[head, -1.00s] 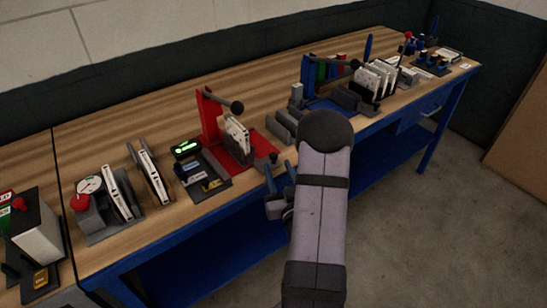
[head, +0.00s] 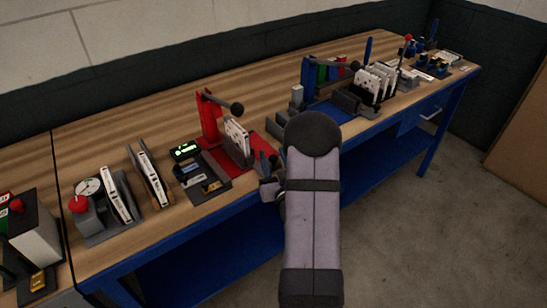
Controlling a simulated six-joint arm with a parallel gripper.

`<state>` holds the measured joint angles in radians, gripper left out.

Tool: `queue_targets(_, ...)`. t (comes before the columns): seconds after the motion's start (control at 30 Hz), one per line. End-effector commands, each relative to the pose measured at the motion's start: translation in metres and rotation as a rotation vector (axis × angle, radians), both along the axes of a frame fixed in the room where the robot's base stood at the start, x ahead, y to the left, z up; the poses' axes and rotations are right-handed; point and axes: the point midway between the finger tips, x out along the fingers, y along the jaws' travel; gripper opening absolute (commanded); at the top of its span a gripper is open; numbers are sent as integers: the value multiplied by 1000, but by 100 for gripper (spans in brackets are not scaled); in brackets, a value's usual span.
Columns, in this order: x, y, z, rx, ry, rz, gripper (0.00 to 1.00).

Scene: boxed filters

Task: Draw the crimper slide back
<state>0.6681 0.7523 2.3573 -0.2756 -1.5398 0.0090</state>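A red press-like station (head: 209,122) stands on the bench, with a red base, an upright and a lever ending in a dark ball (head: 237,108). It looks like the crimper, but I cannot be sure. A white boxed filter (head: 237,137) stands upright in it. My gripper (head: 269,160) is at the front right end of the red base, at the bench's front edge. It covers the spot where a small red knob showed, so the slide's front end is hidden. Whether the fingers touch or hold anything there is too small to tell.
A blue station (head: 305,80) with a lever stands to the right, beside a rack of white filters (head: 375,82). Left of the red station are a dark tray (head: 200,180) and filters in holders (head: 115,193). The wooden bench (head: 120,115) is clear behind them.

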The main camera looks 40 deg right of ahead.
Motion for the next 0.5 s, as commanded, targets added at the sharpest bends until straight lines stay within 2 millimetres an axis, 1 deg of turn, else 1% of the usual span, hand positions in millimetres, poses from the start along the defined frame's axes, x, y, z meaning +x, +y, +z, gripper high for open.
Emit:
queue_targets(0.03, 0, 0, 0, 0, 0, 0, 39)
queue_targets(0.07, 0, 0, 0, 0, 0, 0, 32)
queue_targets(0.1, 0, 0, 0, 0, 0, 0, 22)
queue_targets(0.2, 0, 0, 0, 0, 0, 0, 0)
queue_targets(0.37, 0, -1, 0, 0, 0, 0, 0)
queue_targets(0.5, 0, -10, -1, -1, -2, -2, 0)
